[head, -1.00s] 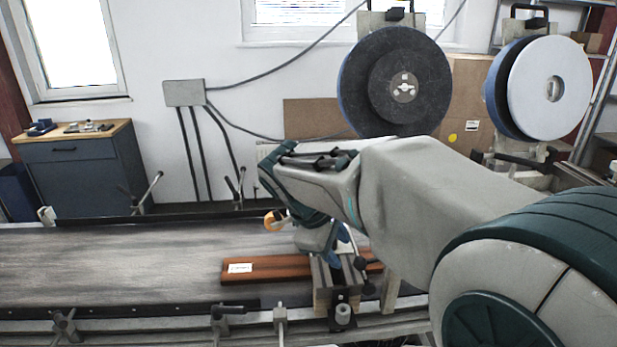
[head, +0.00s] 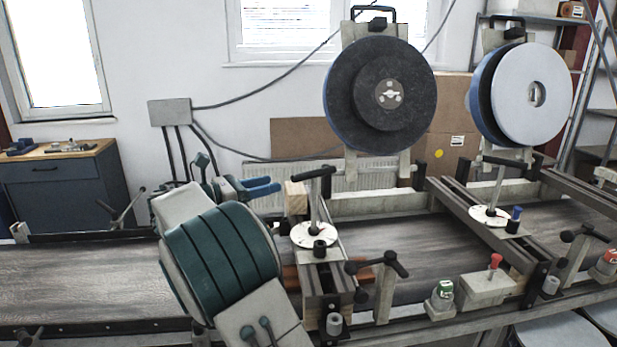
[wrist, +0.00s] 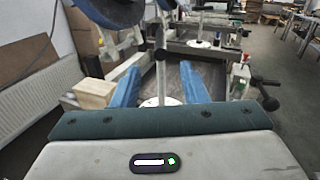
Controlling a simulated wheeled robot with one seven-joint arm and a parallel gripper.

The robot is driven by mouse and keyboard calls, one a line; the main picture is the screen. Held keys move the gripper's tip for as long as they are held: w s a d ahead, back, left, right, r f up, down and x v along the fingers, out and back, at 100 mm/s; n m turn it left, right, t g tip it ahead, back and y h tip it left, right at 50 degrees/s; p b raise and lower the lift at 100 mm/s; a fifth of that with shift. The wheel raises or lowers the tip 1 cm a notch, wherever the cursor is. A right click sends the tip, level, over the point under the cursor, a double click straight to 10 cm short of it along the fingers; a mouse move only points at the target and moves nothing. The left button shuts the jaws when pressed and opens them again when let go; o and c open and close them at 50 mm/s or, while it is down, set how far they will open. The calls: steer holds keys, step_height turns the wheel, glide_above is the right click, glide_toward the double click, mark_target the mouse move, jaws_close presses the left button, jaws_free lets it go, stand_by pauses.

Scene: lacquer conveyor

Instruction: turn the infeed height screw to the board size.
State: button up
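The infeed height screw (head: 315,204) stands upright on the near crossbeam, with a dark T-handle on top and a round white dial (head: 314,235) at its foot. My gripper (head: 276,187) is left of the screw at about handle height, its blue fingers pointing right, apart from it. In the wrist view the fingers are spread, and the screw (wrist: 160,80) and its dial (wrist: 160,101) appear between and beyond them. Nothing is held. The reddish-brown board (head: 291,276) lies on the belt beneath the beam, mostly hidden by my arm. The dial's marks are too small to read.
A wooden block (head: 296,197) is beside the screw, close to the fingers; it also shows in the wrist view (wrist: 94,93). A black clamp handle (head: 378,264) stands in front right. A second screw (head: 492,190) is farther right. The belt (head: 80,280) is bare at left.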

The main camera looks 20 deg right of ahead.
mark_target(310, 174)
steer(key=d, duration=0.4)
steer(key=w+d, duration=0.1)
steer(key=d, duration=0.3)
steer(key=w+d+p, duration=0.1)
steer(key=d, duration=0.3)
jaws_close()
